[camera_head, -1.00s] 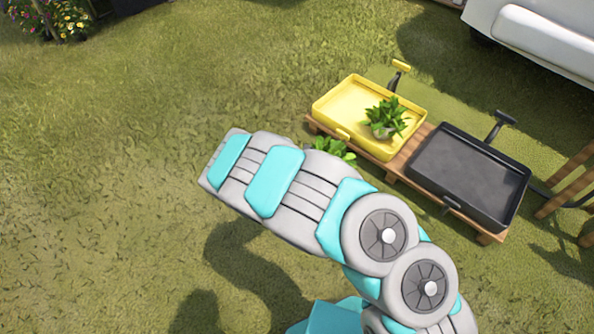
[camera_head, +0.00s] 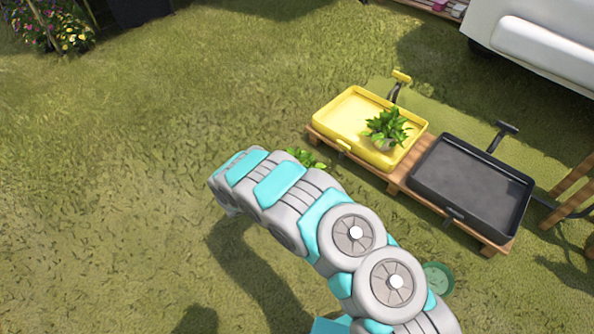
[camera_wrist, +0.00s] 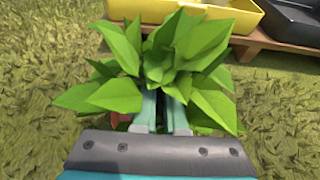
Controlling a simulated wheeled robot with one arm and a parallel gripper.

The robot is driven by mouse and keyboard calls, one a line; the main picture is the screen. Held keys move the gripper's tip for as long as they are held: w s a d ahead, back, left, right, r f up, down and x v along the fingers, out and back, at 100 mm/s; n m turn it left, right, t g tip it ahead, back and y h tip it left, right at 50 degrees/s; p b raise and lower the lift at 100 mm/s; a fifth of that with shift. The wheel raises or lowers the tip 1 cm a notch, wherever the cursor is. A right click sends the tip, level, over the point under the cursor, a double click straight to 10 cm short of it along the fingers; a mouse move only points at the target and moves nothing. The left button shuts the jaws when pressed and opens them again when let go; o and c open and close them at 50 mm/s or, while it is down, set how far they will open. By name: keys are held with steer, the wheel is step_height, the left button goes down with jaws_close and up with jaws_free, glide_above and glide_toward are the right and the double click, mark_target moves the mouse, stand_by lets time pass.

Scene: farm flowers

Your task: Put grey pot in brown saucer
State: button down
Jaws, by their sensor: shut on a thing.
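My gripper (camera_wrist: 162,116) is shut on a potted plant (camera_wrist: 170,65) with broad green leaves. The leaves hide most of the fingertips and the pot, so I cannot tell the pot's colour. A small reddish-brown patch shows beside the left finger in the wrist view; I cannot tell what it belongs to. In the head view, leaves of the held plant (camera_head: 306,158) show just beyond my arm, and my gripper is hidden there. Another leafy plant in a pale greyish pot (camera_head: 386,146) stands in the yellow tray (camera_head: 340,122). I cannot make out a brown saucer.
A black tray (camera_head: 470,190) sits right of the yellow one, both on a low wooden pallet (camera_head: 397,180). A green round dish-like thing (camera_head: 438,278) lies on the grass beside my arm. A white vehicle (camera_head: 540,45) stands upper right. The grass at left is open.

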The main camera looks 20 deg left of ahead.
steer(key=shift+w+a+f, duration=0.15)
steer(key=shift+w+a, duration=0.6)
steer(key=shift+w, duration=0.3)
steer(key=shift+w+a+f+b, duration=0.1)
steer(key=shift+f+b, duration=0.35)
steer(key=shift+f, duration=1.25)
steer(key=shift+f, duration=0.2)
steer(key=c, duration=1)
jaws_free()
steer(key=shift+r, duration=0.1)
steer(key=shift+a+r, duration=0.1)
steer(key=shift+r, duration=0.1)
steer(key=p+v, duration=0.1)
steer(key=v, duration=1.1)
steer(key=shift+f+p, duration=0.1)
steer(key=shift+p, duration=0.2)
